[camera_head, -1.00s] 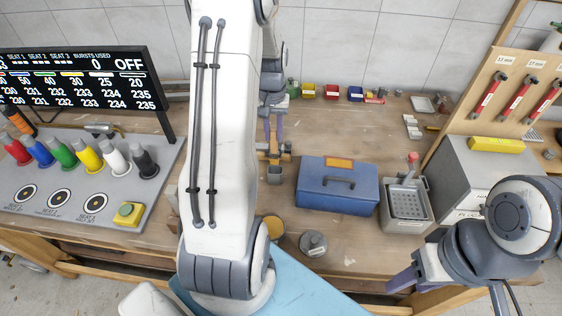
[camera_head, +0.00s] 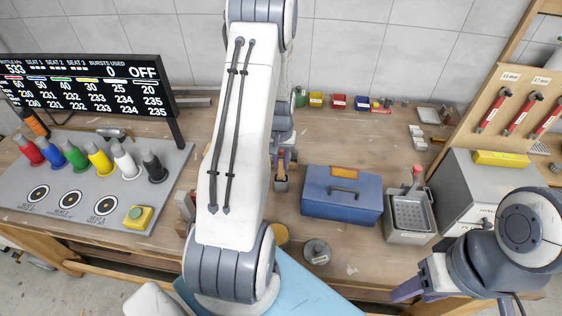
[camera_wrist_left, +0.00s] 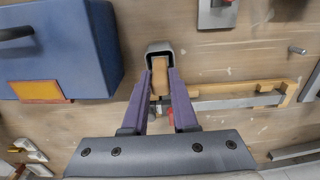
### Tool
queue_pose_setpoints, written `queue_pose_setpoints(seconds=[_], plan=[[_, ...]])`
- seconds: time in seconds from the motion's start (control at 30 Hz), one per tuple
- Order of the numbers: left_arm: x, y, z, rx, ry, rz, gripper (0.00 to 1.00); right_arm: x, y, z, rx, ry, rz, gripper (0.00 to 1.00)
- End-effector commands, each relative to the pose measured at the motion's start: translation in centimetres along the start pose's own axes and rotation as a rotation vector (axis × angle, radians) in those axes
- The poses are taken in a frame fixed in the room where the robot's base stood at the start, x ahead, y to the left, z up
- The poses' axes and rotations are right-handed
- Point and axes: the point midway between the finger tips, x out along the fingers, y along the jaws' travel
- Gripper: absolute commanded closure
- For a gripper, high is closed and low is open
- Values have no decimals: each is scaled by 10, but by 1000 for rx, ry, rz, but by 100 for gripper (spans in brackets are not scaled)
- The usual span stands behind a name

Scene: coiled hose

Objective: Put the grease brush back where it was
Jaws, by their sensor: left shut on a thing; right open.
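My left gripper (camera_wrist_left: 160,88) is shut on the grease brush, whose pale wooden part (camera_wrist_left: 160,78) shows between the purple fingers. A grey cup-like holder (camera_wrist_left: 159,46) has its rim around the far end of the wooden part in the left wrist view. I cannot tell how deep the brush is in it; its bristles are hidden. In the head view my left gripper (camera_head: 283,160) is directly over the small grey holder (camera_head: 281,186), left of the blue toolbox, partly behind my arm. My right gripper (camera_head: 408,289) is open and empty at the front right.
The blue toolbox (camera_head: 341,195) stands close to the right of the holder. A grey basket (camera_head: 410,217) is beyond it. A round tin (camera_head: 317,252) lies in front. A wooden strip with a grey bar (camera_wrist_left: 238,101) is beside the holder. Coloured nozzles (camera_head: 100,160) stand at left.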

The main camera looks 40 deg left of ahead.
Motion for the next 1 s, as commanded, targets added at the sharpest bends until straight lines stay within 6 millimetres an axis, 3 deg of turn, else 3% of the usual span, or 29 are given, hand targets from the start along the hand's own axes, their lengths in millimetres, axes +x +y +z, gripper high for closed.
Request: queue_pose_setpoints(seconds=[0.03, 0.1, 0.37, 0.57, 1.0], plan=[[1, 0, 0, 0, 0, 0, 62, 1, 0, 0, 0, 0, 0, 50], [0, 0, 0, 0, 0, 0, 43, 0, 0, 0, 0, 0, 0, 50], [0, 0, 0, 0, 0, 0, 43, 0, 0, 0, 0, 0, 0, 50], [-12, 0, -2, 0, 5, 0, 43, 4, 0, 0, 0, 0, 0, 50], [-99, 0, -1, 0, 6, 0, 43, 29, 2, 2, 4, 0, 0, 50]])
